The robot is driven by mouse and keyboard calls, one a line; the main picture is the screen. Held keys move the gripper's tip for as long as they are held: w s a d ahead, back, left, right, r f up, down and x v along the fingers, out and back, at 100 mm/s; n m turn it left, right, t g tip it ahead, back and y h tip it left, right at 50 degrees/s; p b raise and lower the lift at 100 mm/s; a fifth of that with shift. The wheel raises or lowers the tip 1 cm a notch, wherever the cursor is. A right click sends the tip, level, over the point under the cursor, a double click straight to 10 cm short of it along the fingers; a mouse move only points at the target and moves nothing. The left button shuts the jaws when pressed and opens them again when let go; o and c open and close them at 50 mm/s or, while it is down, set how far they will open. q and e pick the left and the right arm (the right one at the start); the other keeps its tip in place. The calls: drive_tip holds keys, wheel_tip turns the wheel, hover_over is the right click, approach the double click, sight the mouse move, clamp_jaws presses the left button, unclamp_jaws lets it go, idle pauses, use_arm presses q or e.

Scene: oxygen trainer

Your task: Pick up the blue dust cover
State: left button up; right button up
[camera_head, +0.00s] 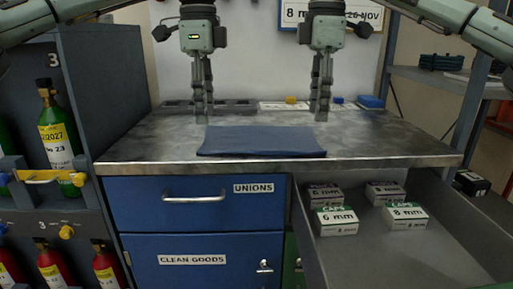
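The blue dust cover (262,141) lies flat, apparently folded, on the grey metal worktop (370,148), close to its front edge. My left gripper (203,118) points down above the worktop, by the cover's left end and seemingly a little behind it. My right gripper (321,116) points down by the cover's right end, also seemingly behind it. Nothing shows between the fingers of either gripper. Both finger pairs look narrow from this angle, so I cannot tell how far they are open. Neither gripper visibly holds the cover.
An open drawer (440,250) at the lower right holds several small labelled boxes. A closed blue drawer (135,205) is below the worktop. Small items, including a blue box (371,102), line the worktop's back. A cylinder rack (105,85) stands left; shelving (440,78) stands right.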

sight(208, 154)
use_arm(q)
wheel_tip(208, 154, down, 7)
drive_tip(key=shift+r, duration=0.15)
use_arm(e)
wheel_tip(208, 154, down, 7)
drive_tip(key=shift+r, duration=0.1)
use_arm(q)
drive_tip(key=shift+f+b, duration=0.4)
use_arm(e)
drive_tip(key=shift+f, duration=0.35)
drive_tip(key=shift+f, duration=0.15)
drive_tip(key=shift+f, duration=0.25)
use_arm(q)
drive_tip(key=c, duration=0.5)
use_arm(e)
drive_tip(key=c, duration=0.5)
use_arm(q)
drive_tip(key=shift+s, duration=0.1)
clamp_jaws()
use_arm(e)
drive_tip(key=shift+s+f, duration=0.1)
drive_tip(key=shift+f, duration=0.05)
clamp_jaws()
